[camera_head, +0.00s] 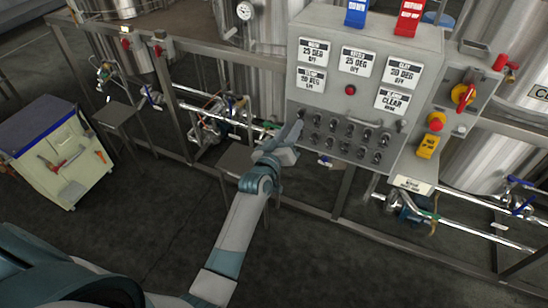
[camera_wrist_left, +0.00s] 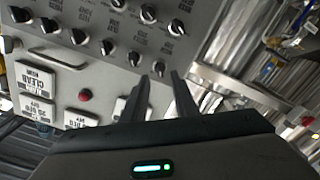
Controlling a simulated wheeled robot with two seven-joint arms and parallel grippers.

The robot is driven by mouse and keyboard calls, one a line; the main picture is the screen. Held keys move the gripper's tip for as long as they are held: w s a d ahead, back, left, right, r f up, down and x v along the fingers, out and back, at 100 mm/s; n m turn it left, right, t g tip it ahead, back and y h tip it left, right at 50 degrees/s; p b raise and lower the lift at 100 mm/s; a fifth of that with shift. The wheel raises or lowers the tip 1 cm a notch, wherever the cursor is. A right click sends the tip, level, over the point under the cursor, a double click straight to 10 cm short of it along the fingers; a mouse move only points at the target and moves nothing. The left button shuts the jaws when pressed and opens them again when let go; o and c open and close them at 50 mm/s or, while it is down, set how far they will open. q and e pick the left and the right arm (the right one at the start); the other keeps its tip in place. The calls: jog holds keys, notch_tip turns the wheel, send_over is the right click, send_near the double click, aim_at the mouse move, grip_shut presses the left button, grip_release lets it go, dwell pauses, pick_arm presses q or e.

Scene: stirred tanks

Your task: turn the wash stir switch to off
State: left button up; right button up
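The grey control panel (camera_head: 300,85) carries two rows of small dark rotary switches (camera_head: 349,130) below its display labels. The switches also show upside down in the left wrist view (camera_wrist_left: 134,58). My left gripper (camera_head: 297,128) is at the left end of the switch rows, close to the panel face. The nearest switches lie just beyond the fingertips. My right gripper is not in view.
A grab bar (camera_head: 350,118) runs above the switches. A red emergency button (camera_head: 437,121) and a red-handled switch (camera_head: 463,94) are on the panel's right side. Pipes and a valve (camera_head: 405,205) sit low at the right. A tool cart (camera_head: 58,160) stands at the left; open floor lies in front.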

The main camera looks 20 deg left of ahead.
pick_arm(q)
jog(key=s+b, duration=0.2)
jog(key=s, duration=1.1)
jog(key=shift+s+a+b, duration=0.15)
jog(key=shift+a+b, duration=0.1)
jog(key=shift+b, duration=0.15)
jog(key=s+d+f+m+g, duration=0.1)
jog(key=s+d+f+g, duration=0.15)
jog(key=f, duration=1.35)
jog(key=s+d+f+m+g, duration=0.15)
jog(key=s+f+g, duration=0.25)
jog(key=f, duration=1.2)
jog(key=s+f+m+g, duration=0.2)
jog(key=s+f+g, duration=0.1)
jog(key=s+f, duration=0.8)
jog(key=s+a+f+m+g, duration=0.1)
jog(key=s+a+f+g, duration=0.1)
jog(key=s+f, duration=0.5)
jog(key=s+a+f+m+g+b, duration=0.1)
jog(key=s+f, duration=0.6)
jog(key=s, duration=0.9)
jog(key=s+a+f+m+g, duration=0.1)
jog(key=s+a+f+g, duration=0.2)
jog(key=s+f, duration=0.5)
jog(key=s+g, duration=0.1)
jog(key=s, duration=0.3)
jog(key=shift+s+a+m+y, duration=0.15)
jog(key=shift+s+m+y, duration=0.05)
jog(key=shift+m+y, duration=0.15)
